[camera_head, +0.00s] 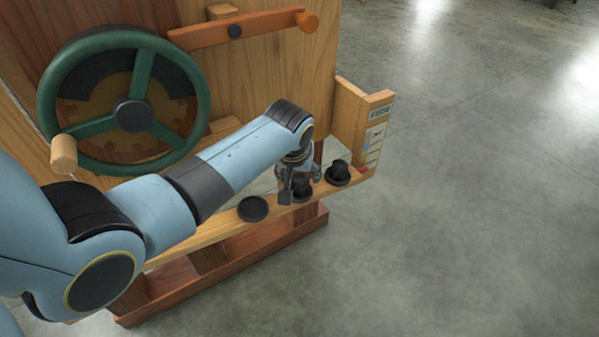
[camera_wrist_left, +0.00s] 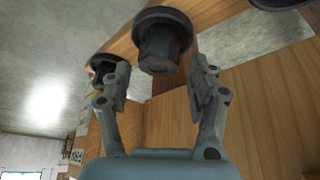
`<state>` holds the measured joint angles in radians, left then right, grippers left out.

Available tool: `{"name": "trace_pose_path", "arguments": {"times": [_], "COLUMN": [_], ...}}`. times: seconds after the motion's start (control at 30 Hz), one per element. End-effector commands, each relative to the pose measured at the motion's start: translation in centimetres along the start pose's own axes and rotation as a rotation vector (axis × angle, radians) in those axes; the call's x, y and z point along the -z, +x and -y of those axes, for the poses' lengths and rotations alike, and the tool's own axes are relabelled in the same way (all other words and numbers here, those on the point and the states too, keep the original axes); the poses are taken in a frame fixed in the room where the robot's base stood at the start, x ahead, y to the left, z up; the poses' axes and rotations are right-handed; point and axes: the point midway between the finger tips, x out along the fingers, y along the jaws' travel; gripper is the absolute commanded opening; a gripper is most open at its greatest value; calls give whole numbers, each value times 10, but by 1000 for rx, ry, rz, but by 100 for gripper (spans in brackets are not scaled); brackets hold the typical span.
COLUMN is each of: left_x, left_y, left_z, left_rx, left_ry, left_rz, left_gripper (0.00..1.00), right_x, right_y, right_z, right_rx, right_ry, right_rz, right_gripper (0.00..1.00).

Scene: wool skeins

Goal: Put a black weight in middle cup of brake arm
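The wooden brake arm (camera_head: 223,228) runs from lower left to upper right in the head view, with black cups on top. The nearest cup (camera_head: 252,208) looks empty. A black weight (camera_head: 303,185) stands upright in the middle cup (camera_head: 302,198); it also shows in the wrist view (camera_wrist_left: 163,47). Another black weight (camera_head: 338,167) sits in the far cup (camera_head: 337,179), partly behind a finger in the wrist view. My left gripper (camera_head: 301,184) is open, its fingers on either side of the middle weight with gaps between in the wrist view (camera_wrist_left: 160,88). My right gripper is out of view.
A green handwheel (camera_head: 143,80) with a wooden knob (camera_head: 64,153) stands by the wooden panel. An orange lever (camera_head: 240,28) is above. An upright wooden post with labels (camera_head: 374,130) rises at the arm's far end. Grey floor at right is clear.

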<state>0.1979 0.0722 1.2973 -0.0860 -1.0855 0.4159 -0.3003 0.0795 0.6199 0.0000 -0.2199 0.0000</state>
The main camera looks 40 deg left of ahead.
Motion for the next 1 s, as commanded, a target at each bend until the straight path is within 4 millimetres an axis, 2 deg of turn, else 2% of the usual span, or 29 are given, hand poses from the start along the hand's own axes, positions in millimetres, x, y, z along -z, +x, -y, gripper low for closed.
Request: {"name": "trace_pose_path", "arguments": {"times": [0.27, 0.43, 0.57, 0.8, 1.0], "left_x": [-2, -1, -1, -1, 0], "left_y": [0, -11, -34, -88, -114], "left_z": [0, 0, 0, 0, 0], "left_rx": [1, 0, -1, -1, -1], "left_ry": [0, 0, 0, 0, 0], "left_rz": [3, 0, -1, -1, 0], "left_gripper": [65, 65, 65, 65, 65], "right_x": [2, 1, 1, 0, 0], "right_y": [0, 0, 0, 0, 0], "right_z": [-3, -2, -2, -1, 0], "right_rx": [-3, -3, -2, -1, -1], "right_ry": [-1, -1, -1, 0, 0], "right_rz": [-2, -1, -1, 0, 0], "right_gripper": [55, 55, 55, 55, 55]}}
